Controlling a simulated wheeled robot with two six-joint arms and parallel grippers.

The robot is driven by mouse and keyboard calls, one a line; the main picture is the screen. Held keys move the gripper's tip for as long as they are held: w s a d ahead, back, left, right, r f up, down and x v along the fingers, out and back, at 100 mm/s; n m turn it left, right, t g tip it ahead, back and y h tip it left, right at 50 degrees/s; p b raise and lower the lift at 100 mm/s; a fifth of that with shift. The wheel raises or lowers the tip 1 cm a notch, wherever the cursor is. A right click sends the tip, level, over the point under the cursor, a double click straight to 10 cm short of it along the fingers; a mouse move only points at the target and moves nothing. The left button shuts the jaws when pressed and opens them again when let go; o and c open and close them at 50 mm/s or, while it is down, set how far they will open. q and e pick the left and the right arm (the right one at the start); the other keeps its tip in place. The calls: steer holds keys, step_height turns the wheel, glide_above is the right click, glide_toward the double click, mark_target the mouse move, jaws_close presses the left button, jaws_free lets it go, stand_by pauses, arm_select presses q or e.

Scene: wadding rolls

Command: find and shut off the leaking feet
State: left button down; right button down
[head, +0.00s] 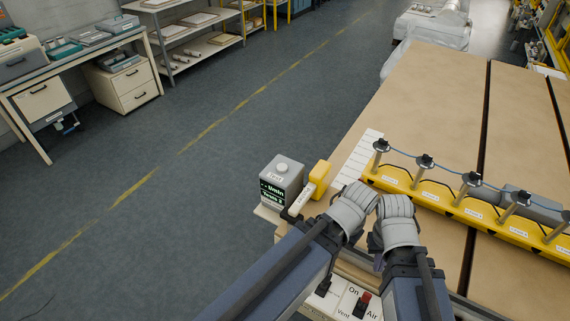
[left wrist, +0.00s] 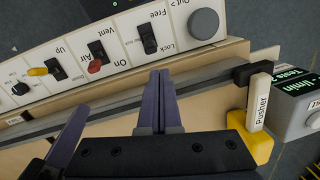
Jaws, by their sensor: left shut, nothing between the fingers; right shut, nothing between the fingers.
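Small white labels sit on the rail, too small to read. No foot visibly shows a leak. My left gripper (left wrist: 162,76) is shut and empty over the switch panel (left wrist: 118,65). My right gripper (head: 374,240) is shut beside it, its fingers mostly hidden by the wrist. The panel has a red Air switch (left wrist: 95,66), a yellow-tipped Up lever (left wrist: 40,71) and a black Lock/Free switch (left wrist: 148,40).
A white strip (head: 357,160) lies near the rail. The table beyond the rail is mostly clear.

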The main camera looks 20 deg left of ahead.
arm_select(q)
step_height(320, 180, up, 12)
steer(key=n+t+y+p, duration=0.5)
steer(key=n+y, duration=0.1)
steer(key=y, duration=0.1)
glide_above(283, 169)
steer(key=shift+f, duration=0.1)
steer(key=shift+f, duration=0.1)
step_height(283, 169, down, 9)
steer(key=b, duration=0.8)
steer(key=shift+b, duration=0.3)
steer(key=shift+f+b, duration=0.25)
steer(key=shift+b, duration=0.15)
